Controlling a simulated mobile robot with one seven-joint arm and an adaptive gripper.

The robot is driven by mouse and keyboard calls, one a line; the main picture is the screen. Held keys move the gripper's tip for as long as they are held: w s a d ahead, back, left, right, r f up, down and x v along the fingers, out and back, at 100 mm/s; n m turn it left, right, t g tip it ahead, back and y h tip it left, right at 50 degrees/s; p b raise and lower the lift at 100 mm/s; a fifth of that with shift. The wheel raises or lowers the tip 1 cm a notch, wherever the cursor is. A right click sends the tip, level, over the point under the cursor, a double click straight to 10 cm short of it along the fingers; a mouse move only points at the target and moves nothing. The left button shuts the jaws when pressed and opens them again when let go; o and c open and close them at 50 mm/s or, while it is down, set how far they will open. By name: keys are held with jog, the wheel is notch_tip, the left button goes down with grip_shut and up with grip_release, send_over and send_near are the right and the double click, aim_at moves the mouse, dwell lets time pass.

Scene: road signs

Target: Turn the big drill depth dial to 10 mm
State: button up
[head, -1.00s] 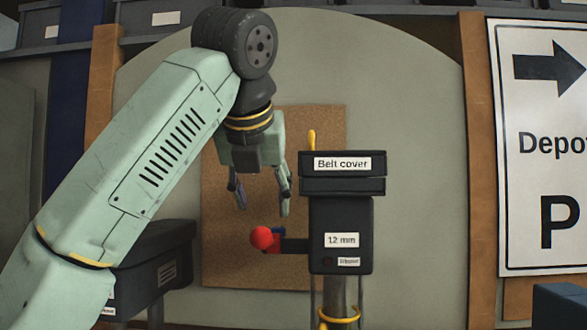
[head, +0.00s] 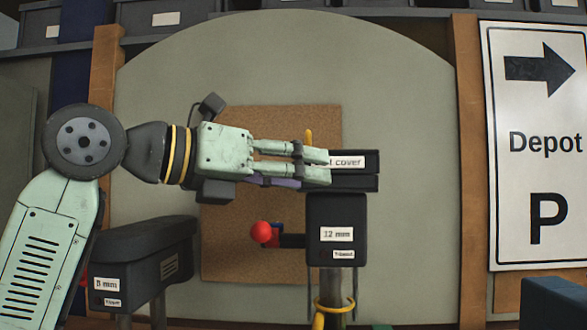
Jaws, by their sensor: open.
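The big drill is a black machine head (head: 336,210) on a post, with a "12 mm" label (head: 337,234) and a smaller label under it that is hard to read. Its belt cover (head: 355,184) on top is partly hidden by my fingers. A red ball knob (head: 261,232) on a dark arm sticks out at its left. I cannot make out a depth dial. My gripper (head: 322,167) is open and points right, its fingertips overlapping the belt cover label in the picture. I cannot tell whether they touch it.
A smaller black machine (head: 150,258) with a millimetre label stands at lower left beside my arm. A brown board (head: 225,265) is on the wall behind. A "Depot P" sign (head: 540,150) stands at right. The space between drill and sign looks clear.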

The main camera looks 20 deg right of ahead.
jog(key=shift+s+a+r+h, duration=0.3)
jog(key=shift+s+a+h, duration=0.05)
jog(key=shift+s+h, duration=0.15)
